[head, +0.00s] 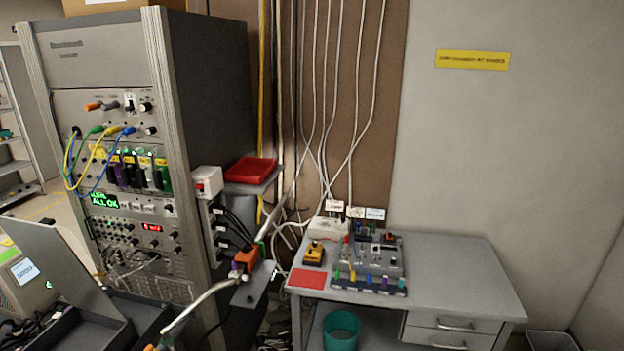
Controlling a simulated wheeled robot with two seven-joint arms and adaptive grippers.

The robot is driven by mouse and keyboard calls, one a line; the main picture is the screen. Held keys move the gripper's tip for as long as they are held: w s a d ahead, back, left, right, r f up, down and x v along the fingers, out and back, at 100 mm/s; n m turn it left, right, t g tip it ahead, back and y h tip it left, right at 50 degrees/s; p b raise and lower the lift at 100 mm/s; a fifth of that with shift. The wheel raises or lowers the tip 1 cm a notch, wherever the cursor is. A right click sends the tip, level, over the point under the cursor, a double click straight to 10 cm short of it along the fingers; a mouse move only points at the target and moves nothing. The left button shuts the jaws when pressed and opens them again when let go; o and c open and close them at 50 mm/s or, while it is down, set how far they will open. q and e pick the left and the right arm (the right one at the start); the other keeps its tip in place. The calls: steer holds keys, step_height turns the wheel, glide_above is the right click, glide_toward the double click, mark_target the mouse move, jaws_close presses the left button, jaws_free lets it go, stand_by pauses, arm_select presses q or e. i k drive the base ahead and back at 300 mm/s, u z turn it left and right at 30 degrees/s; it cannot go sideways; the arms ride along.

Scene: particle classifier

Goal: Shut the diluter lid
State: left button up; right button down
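A grey flat lid-like panel (58,262) stands raised and tilted at the lower left. It rises from the back of a dark grey open box (100,335), whose inside shows at the bottom edge. The panel looks like the open diluter lid, but no readable label confirms this. Part of the box is cut off by the bottom of the picture. Neither of my grippers can be made out in the head view.
A tall instrument rack (110,130) stands behind the box. A pale hose (198,302) runs right of the box to an orange fitting (245,257). A grey desk (455,275) with electronics stands at the right, with a teal bin (341,332) below.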

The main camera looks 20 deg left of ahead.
mark_target(42, 243)
steer(key=u, duration=0.35)
steer(key=i, duration=1.4)
steer(key=u, duration=1.65)
steer(key=i, duration=0.9)
steer(key=u, duration=1.25)
steer(key=i, duration=0.2)
steer(key=u, duration=0.1)
steer(key=k, duration=0.3)
steer(key=u, duration=0.2)
